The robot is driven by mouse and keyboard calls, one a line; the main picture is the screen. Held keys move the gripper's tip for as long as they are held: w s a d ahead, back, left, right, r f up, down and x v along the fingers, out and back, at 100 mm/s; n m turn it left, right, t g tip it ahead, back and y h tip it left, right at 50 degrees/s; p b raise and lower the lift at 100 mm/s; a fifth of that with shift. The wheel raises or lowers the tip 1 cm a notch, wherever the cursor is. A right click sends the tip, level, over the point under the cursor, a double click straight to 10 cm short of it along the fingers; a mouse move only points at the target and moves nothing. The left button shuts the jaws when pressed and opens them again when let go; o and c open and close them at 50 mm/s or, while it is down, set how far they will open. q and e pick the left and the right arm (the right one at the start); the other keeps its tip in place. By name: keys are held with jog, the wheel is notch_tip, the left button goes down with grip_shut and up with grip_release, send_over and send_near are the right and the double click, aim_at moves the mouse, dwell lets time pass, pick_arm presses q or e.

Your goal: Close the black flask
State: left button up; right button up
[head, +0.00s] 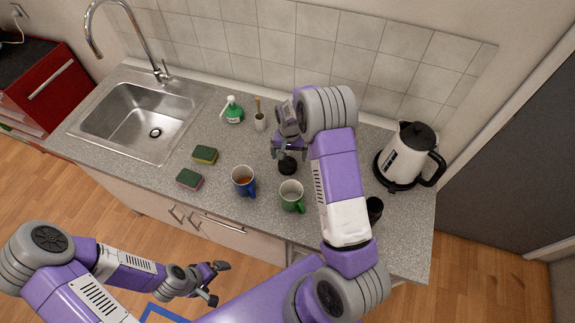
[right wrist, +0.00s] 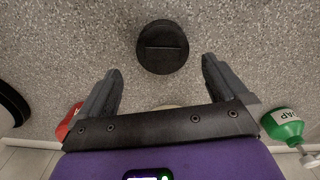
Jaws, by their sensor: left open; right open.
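A small round black piece (head: 288,166), which looks like a lid, lies on the grey counter. In the right wrist view this black piece (right wrist: 162,47) is a disc with a straight ridge across its top. My right gripper (head: 284,150) is open above it; its two fingers (right wrist: 158,75) point toward the disc, which is not between them. A dark cylinder (head: 374,209), probably the black flask, stands at the counter's right, partly hidden by my right arm; its top is unclear. My left gripper (head: 218,283) is open and empty in front of the counter.
A blue mug (head: 243,181) with drink and a green mug (head: 291,196) stand near the front edge. A kettle (head: 405,155) is at right. A soap bottle (head: 233,110), brush cup (head: 260,122), two sponges (head: 205,155) and sink (head: 140,115) lie left. A red object (right wrist: 68,121) is partly visible.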

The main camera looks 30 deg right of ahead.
aim_at(288, 164)
jog(key=f, duration=0.3)
jog(key=f+p, duration=0.1)
jog(key=f, duration=0.1)
jog(key=shift+a+f, duration=0.15)
jog(key=shift+a, duration=0.2)
jog(key=shift+s, duration=0.1)
jog(key=c, duration=1.1)
jog(key=shift+o, duration=0.2)
notch_tip(288, 164, up, 10)
jog(key=b, duration=0.1)
